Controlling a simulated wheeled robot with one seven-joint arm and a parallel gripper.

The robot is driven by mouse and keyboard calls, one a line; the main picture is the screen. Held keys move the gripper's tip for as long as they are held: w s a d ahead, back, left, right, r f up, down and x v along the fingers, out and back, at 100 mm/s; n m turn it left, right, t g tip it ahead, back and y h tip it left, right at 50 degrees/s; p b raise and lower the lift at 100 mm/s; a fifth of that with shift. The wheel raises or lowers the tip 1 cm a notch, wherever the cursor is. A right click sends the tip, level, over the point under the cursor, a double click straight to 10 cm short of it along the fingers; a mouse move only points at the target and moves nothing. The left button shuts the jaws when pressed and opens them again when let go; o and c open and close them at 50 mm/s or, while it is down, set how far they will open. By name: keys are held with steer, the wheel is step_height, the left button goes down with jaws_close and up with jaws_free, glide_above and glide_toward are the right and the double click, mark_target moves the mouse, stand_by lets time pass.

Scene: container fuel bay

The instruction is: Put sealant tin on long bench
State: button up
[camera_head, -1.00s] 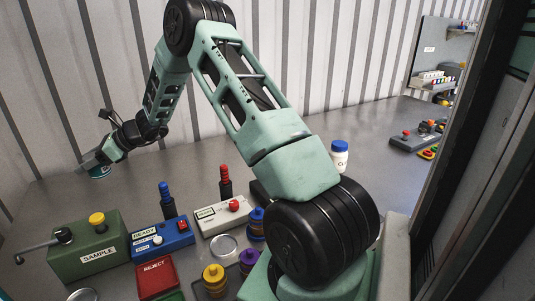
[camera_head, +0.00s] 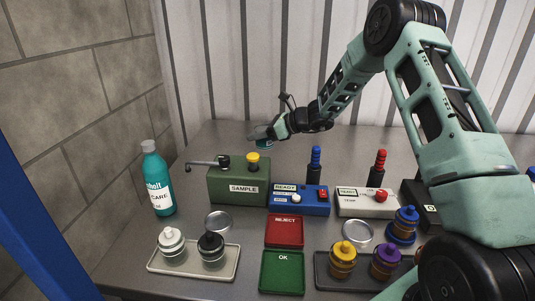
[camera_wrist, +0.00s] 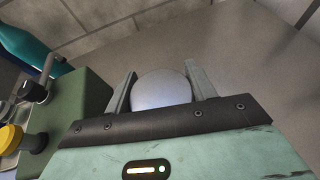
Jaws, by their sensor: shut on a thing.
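My gripper (camera_head: 259,134) is behind the green SAMPLE box, low over the grey long bench (camera_head: 215,140). It is shut on the sealant tin (camera_head: 265,146), of which a small teal part shows below the fingers. In the wrist view, the tin's round, pale grey top (camera_wrist: 162,88) sits between the two fingers of my gripper (camera_wrist: 161,85). Most of the tin's side is hidden. I cannot tell whether its base touches the bench.
The SAMPLE box (camera_head: 238,185) with its lever stands in front of my gripper. A teal bottle (camera_head: 158,180) stands at the left. READY boxes, red and green pads and a tray (camera_head: 160,262) fill the front. The bench behind is clear.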

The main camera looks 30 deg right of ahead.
mark_target(261, 148)
steer(key=shift+f+b, duration=1.5)
steer(key=shift+f, duration=1.7)
steer(key=shift+f, duration=0.2)
steer(key=o, duration=1.1)
steer(key=shift+r, duration=0.15)
steer(key=shift+s+d+r, duration=0.1)
steer(key=shift+d+r, duration=0.05)
steer(key=shift+r, duration=0.05)
steer(key=p+v, duration=0.3)
steer(key=v, duration=0.7)
steer(key=shift+s+d+r, duration=0.1)
steer(key=shift+s+r, duration=0.05)
steer(key=shift+s+d+r, duration=0.1)
steer(key=shift+s+d, duration=0.25)
steer(key=shift+s, duration=0.05)
